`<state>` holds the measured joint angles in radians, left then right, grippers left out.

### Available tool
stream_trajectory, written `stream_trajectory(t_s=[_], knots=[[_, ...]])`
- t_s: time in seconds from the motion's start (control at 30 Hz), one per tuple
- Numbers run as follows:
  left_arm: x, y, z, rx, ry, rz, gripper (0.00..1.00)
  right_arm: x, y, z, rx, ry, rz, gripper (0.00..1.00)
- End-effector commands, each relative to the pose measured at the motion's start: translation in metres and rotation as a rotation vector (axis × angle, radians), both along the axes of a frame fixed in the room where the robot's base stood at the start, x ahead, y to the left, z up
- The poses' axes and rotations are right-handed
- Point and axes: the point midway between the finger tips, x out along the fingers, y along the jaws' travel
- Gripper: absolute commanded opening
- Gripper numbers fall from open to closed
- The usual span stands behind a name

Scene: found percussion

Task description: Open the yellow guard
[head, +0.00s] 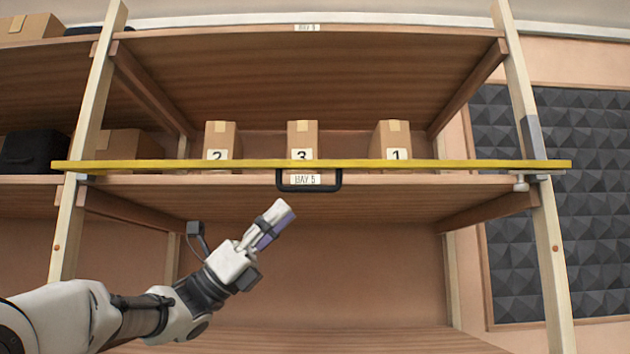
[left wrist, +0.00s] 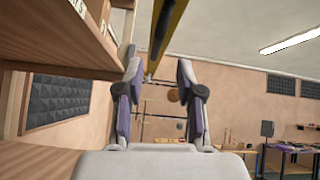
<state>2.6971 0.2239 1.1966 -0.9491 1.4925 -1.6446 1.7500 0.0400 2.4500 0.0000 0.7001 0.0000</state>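The yellow guard (head: 450,165) is a long bar lying level across the front of the shelf bay, in front of the boxes. A black handle (head: 309,188) hangs at its middle, around the "BAY 5" label. In the left wrist view the guard (left wrist: 172,36) and the dark handle (left wrist: 157,28) show above, beyond my fingertips. My left gripper (head: 281,213) is below and slightly left of the handle, apart from it. The left wrist view shows its two fingers (left wrist: 159,68) spread with nothing between them. My right gripper is in neither view.
Boxes numbered 2 (head: 220,139), 3 (head: 302,138) and 1 (head: 393,138) stand on the shelf behind the guard. Wooden posts (head: 540,225) flank the bay. The shelf space below the guard is empty apart from my left arm.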

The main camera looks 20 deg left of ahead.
Motion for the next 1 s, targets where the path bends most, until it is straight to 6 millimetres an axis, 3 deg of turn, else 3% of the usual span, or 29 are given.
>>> stream_trajectory(t_s=[0.17, 0.5, 0.83, 0.87, 0.97, 1.0], knots=[[0.001, -0.003, 0.004, 0.045, -0.056, 0.094, 0.37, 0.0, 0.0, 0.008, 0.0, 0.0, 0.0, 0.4], [0.014, -0.044, 0.05, 0.043, -0.056, 0.091, 0.37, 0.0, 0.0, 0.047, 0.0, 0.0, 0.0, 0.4], [0.016, -0.052, 0.052, 0.041, -0.056, 0.09, 0.37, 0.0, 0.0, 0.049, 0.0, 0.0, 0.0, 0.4], [0.016, -0.052, 0.052, 0.041, -0.056, 0.09, 0.34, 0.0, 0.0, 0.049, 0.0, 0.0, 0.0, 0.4], [0.016, -0.052, 0.052, 0.041, -0.056, 0.09, 0.0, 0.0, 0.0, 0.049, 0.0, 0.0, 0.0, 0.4], [0.016, -0.051, 0.052, 0.041, -0.056, 0.09, 0.0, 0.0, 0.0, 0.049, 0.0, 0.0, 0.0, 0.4]])
